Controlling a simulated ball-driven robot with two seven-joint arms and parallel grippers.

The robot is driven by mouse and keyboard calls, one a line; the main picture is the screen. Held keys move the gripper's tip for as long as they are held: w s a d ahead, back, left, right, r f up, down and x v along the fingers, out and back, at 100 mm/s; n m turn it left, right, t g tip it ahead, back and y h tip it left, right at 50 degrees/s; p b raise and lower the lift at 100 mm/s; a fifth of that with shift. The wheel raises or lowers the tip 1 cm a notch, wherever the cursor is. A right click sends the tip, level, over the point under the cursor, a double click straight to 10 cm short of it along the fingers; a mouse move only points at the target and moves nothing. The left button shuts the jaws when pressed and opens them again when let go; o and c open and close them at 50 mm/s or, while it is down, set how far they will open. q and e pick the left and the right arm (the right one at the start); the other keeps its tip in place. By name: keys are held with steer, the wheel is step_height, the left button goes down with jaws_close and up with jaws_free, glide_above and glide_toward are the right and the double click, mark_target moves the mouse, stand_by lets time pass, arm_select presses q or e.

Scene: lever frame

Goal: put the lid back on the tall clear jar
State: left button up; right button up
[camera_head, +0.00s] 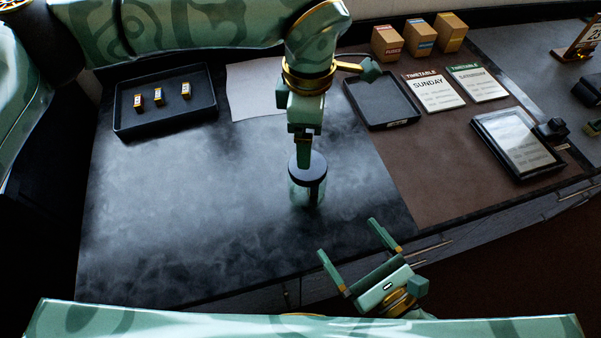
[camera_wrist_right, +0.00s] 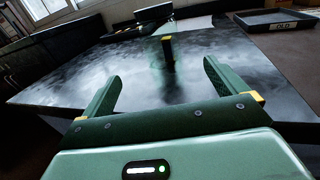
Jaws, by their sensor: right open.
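The clear jar (camera_head: 297,193) stands upright on the dark worktop, near its front edge. A dark round lid (camera_head: 318,165) shows at its top; I cannot tell if it rests on the rim or sits just above it. My left gripper (camera_head: 304,158) comes down from above, its finger overlapping the lid. Its jaws are seen edge-on, so their opening is hidden. My right gripper (camera_head: 346,240) is open and empty, in front of the jar and to its lower right, apart from it. In the right wrist view both fingers of my right gripper (camera_wrist_right: 160,88) are spread with nothing between them.
A black tray (camera_head: 165,117) with three small labelled pieces lies at the left. An empty dark tray (camera_head: 381,118), timetable cards (camera_head: 433,92), a tablet (camera_head: 516,142) and boxes (camera_head: 420,35) lie at the right. A pale sheet (camera_head: 255,90) lies behind. The worktop left of the jar is clear.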

mark_target(309, 184)
arm_select(q)
steer(key=shift+s+d+r, duration=0.1)
steer(key=shift+s+d, duration=0.1)
arm_select(e)
steer(key=shift+s+d, duration=0.15)
arm_select(q)
steer(key=shift+w, duration=0.1)
arm_select(e)
steer(key=shift+w+a, duration=0.35)
steer(key=shift+w, duration=0.2)
steer(key=x, duration=1.5)
